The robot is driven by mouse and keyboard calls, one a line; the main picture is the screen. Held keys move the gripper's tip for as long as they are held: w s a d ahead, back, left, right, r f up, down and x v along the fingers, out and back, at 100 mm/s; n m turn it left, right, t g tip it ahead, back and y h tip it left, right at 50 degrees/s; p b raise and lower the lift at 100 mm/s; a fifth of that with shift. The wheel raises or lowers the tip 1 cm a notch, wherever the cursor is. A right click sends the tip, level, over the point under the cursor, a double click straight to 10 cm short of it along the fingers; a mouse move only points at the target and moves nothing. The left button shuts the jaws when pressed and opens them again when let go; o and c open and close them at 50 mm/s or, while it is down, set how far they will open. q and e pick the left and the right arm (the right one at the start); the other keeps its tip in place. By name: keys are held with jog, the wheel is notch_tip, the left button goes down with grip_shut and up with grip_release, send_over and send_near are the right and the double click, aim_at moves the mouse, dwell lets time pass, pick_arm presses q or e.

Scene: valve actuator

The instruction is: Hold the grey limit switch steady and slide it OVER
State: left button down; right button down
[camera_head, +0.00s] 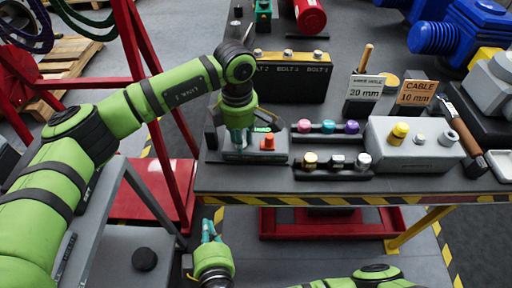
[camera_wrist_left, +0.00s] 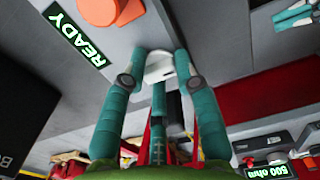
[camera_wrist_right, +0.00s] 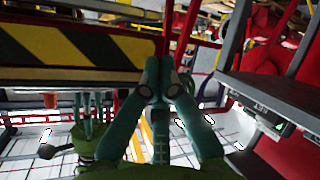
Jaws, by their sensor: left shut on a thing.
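My left gripper (camera_head: 238,140) reaches down at the left end of the bench, beside a grey unit (camera_head: 275,156) with a green READY display and an orange knob (camera_head: 267,142). In the left wrist view my left gripper (camera_wrist_left: 160,62) has its teal fingertips closed on a small light grey part (camera_wrist_left: 158,68), which looks like the grey limit switch. Its far side is hidden, and the fingers mask it in the head view. My right gripper (camera_head: 210,232) is low, in front of the bench. In the right wrist view its fingertips (camera_wrist_right: 160,82) meet with nothing between them.
Behind stands a black bolt box (camera_head: 290,82). To the right are a rack with coloured caps (camera_head: 328,127), a rack of fittings (camera_head: 335,172), a grey box (camera_head: 385,150) and a hammer (camera_head: 462,135). The striped bench edge (camera_head: 350,200) lies above my right gripper.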

aim_at(273, 143)
pick_arm(q)
jog(key=shift+s+f, duration=0.2)
jog(key=shift+f, duration=0.1)
pick_arm(e)
jog(key=w+d+r+n+t+h, duration=0.4)
jog(key=w+d+r+n+t, duration=0.15)
jog(key=d+r, duration=0.6)
jog(key=w, duration=1)
jog(key=shift+a, duration=0.1)
pick_arm(q)
jog(key=shift+a, duration=0.1)
pick_arm(e)
jog(key=shift+d, duration=1.95)
jog(key=s, duration=1)
jog(key=shift+s, duration=0.15)
